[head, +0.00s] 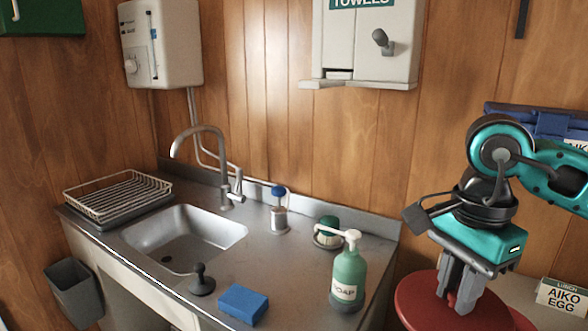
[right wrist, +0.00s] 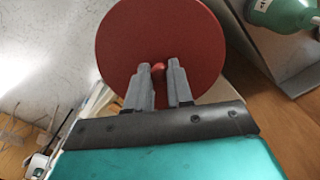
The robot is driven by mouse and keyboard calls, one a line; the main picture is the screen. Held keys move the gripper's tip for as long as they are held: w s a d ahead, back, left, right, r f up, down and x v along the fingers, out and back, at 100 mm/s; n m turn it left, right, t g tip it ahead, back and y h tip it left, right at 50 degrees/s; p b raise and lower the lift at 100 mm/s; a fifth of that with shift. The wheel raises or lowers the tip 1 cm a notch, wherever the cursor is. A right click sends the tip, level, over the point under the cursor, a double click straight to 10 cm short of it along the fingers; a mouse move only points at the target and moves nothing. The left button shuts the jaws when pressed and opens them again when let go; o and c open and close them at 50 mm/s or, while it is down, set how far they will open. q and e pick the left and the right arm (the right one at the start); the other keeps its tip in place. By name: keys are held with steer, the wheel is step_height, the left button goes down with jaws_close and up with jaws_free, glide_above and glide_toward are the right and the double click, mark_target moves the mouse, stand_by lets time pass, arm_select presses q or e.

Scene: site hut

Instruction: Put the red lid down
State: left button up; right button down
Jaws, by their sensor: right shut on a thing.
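The red lid (head: 418,304) is a flat round disc at the lower right of the head view, partly cut off by the bottom edge. My right gripper (head: 456,304) points down over it, with its fingers shut on the lid's small knob. In the right wrist view the red lid (right wrist: 150,30) lies just past the fingertips. The gripper (right wrist: 160,72) has the small red knob between its two fingers there. I cannot tell whether the lid's underside touches anything. My left gripper is not in view.
A steel counter (head: 275,262) with a sink (head: 185,238) stands left of the lid. On it are a green soap bottle (head: 348,275), a blue sponge (head: 243,304) and a sink plug (head: 202,281).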

step_height(320, 180, down, 11)
steer(key=w+a+n, duration=0.1)
steer(key=a+n, duration=0.1)
steer(key=n, duration=1.1)
steer(key=shift+f+n, duration=0.15)
steer(key=shift+n, duration=0.15)
steer(key=shift+a, duration=0.15)
